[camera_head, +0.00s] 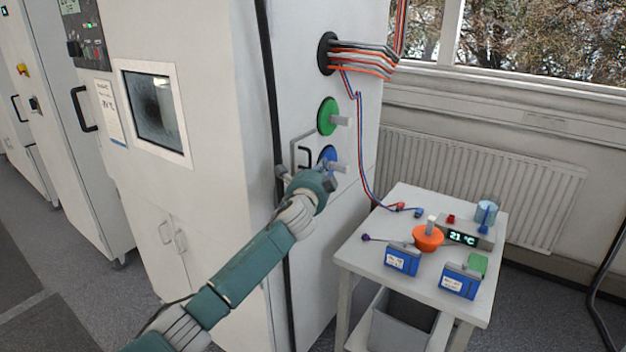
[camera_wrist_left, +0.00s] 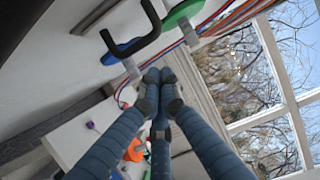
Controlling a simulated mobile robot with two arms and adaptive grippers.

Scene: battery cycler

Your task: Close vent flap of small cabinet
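The small cabinet's vent flap (camera_head: 299,141) appears as a pale panel low on the cabinet side, with a black handle (camera_head: 303,157) that also shows in the left wrist view (camera_wrist_left: 138,42). My left gripper (camera_head: 318,174) is just below and in front of the handle and covers part of this area. In the left wrist view its fingertips (camera_wrist_left: 160,82) are together with nothing visible between them, apart from the handle. How far the flap stands open cannot be told. My right gripper is not in view.
A green round port (camera_head: 326,117) and a blue round port (camera_head: 325,155), each with a grey lever, sit close to the handle. Cables (camera_head: 362,60) leave the cabinet above. A white cart (camera_head: 357,248) with batteries stands to the right, near a radiator (camera_head: 480,180).

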